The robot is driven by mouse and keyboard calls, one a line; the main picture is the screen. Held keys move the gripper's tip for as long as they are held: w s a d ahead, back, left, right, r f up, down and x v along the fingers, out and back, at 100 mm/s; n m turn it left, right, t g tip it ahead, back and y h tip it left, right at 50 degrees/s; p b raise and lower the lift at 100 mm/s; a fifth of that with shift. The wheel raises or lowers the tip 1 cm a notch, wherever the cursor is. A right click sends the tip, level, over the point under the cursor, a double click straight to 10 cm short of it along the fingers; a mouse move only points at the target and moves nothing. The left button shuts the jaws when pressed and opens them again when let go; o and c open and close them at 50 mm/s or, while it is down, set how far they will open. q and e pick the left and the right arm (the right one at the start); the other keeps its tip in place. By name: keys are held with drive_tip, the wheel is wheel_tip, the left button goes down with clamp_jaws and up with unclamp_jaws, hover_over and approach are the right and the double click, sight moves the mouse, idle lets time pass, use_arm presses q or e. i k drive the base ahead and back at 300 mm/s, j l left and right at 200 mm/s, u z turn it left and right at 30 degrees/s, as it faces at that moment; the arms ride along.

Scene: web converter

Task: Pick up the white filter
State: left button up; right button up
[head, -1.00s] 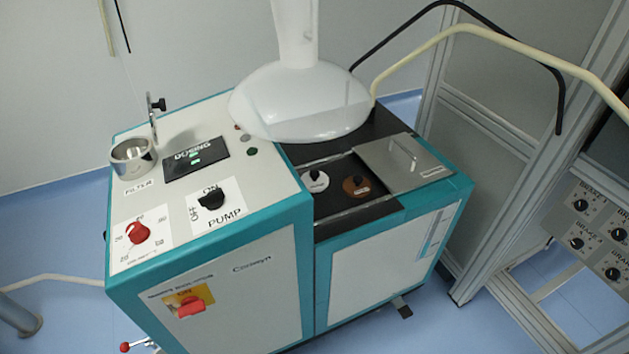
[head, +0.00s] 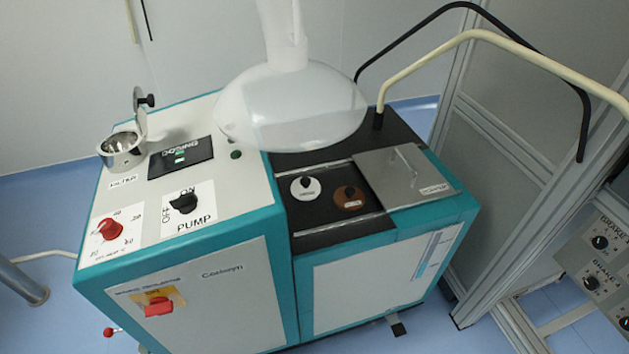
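A white round disc with a black knob, which looks like the white filter (head: 306,188), lies in a dark recess on top of the teal and white machine (head: 285,306). A brown disc with a black knob (head: 350,197) lies just right of it. A steel cup (head: 122,150) stands at the machine's left by a label reading "FILTER". Its hinged lid looks raised. Neither of my grippers shows in the head view.
A white translucent hood (head: 291,108) hangs over the back of the machine, behind the discs. A steel lid with a handle (head: 404,173) covers the recess's right part. Black and cream hoses arch behind. A metal frame (head: 520,140) stands at the right.

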sight(305, 189)
drive_tip(key=i+l+u, duration=0.25)
drive_tip(key=l, duration=0.55)
drive_tip(key=l+u, duration=0.2)
drive_tip(key=l, duration=0.6)
drive_tip(key=k, duration=0.05)
